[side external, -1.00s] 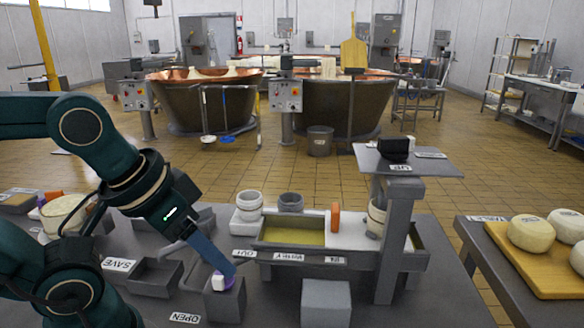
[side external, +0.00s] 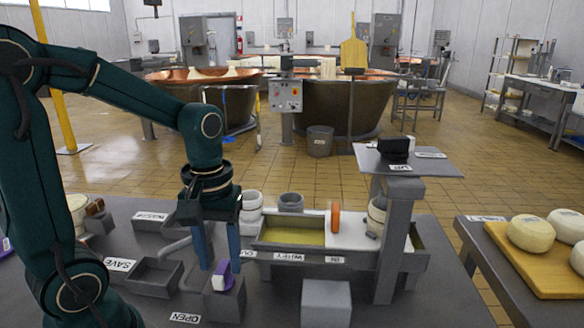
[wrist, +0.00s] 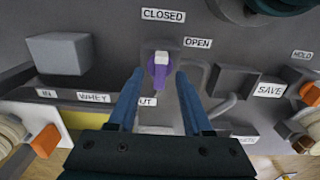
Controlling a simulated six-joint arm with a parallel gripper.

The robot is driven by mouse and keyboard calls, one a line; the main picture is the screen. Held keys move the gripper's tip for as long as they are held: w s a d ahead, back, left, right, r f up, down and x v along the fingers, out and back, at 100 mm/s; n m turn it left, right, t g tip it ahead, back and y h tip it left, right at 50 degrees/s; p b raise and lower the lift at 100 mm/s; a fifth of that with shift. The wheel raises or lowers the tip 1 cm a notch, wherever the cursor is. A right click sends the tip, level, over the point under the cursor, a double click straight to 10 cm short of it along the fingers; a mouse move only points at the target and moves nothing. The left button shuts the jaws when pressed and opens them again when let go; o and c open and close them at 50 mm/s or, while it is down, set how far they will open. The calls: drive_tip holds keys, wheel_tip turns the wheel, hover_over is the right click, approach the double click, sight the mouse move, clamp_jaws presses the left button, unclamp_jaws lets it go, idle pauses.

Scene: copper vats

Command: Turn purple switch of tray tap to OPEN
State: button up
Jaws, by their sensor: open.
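The purple switch (side external: 223,268) with a white end sits on top of a grey block (side external: 224,302) at the front of the table. In the wrist view the purple switch (wrist: 159,74) has its white end toward the CLOSED label (wrist: 163,15); the OPEN label (wrist: 198,43) lies to its right. My gripper (side external: 219,264) points down over the switch, its blue fingers apart. In the wrist view my gripper (wrist: 160,74) is open, one finger on each side of the switch, with gaps visible. Whether the tips reach the switch's height is unclear.
The whey tray (side external: 290,258) stands right of the switch, with an orange handle (side external: 335,221) above it. A grey box (side external: 326,303) and a tall stand (side external: 398,240) are further right. A SAVE bin (side external: 154,277) is at left.

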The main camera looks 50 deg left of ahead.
drive_tip(key=shift+f, duration=0.8)
clamp_jaws()
